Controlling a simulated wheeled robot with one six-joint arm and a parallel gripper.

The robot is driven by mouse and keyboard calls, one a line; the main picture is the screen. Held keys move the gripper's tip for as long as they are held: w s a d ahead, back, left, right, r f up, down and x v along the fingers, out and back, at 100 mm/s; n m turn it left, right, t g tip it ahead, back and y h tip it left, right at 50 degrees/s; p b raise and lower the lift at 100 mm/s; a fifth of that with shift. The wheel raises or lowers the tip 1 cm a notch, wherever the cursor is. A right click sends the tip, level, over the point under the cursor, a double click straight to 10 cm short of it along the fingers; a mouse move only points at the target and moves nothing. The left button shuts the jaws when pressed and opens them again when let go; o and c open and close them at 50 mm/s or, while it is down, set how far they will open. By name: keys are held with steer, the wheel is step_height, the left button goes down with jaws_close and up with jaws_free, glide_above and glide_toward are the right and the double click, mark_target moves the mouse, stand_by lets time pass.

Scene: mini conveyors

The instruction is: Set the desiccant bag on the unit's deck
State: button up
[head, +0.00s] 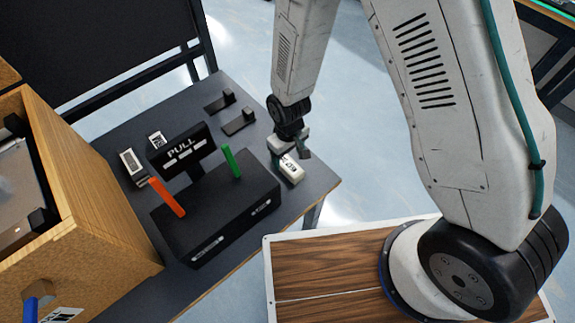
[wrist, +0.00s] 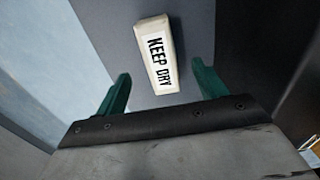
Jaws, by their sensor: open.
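The desiccant bag (head: 291,170) is a small white block with a label, lying on the grey table near its right edge, just right of the black unit. In the wrist view the bag (wrist: 152,42) shows its "KEEP DRY" print. My gripper (head: 289,148) is just above and behind it. In the wrist view the green fingers of my gripper (wrist: 162,80) are apart, with the bag's near end between them and no finger seen touching it. The unit (head: 215,211) is a low black box with a flat top, a "PULL" sign, an orange stick and a green stick.
The grey table (head: 300,205) has small white items (head: 131,164) left of the sign and black blocks (head: 240,122) at the back. A wooden box (head: 95,190) stands at the left. A wood-topped surface (head: 330,265) is in front.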

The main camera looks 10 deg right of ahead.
mark_target(287, 163)
steer(key=f, duration=0.6)
steer(key=shift+w+a, duration=0.15)
steer(key=shift+w, duration=0.05)
steer(key=c, duration=1.2)
steer(key=shift+r, duration=0.1)
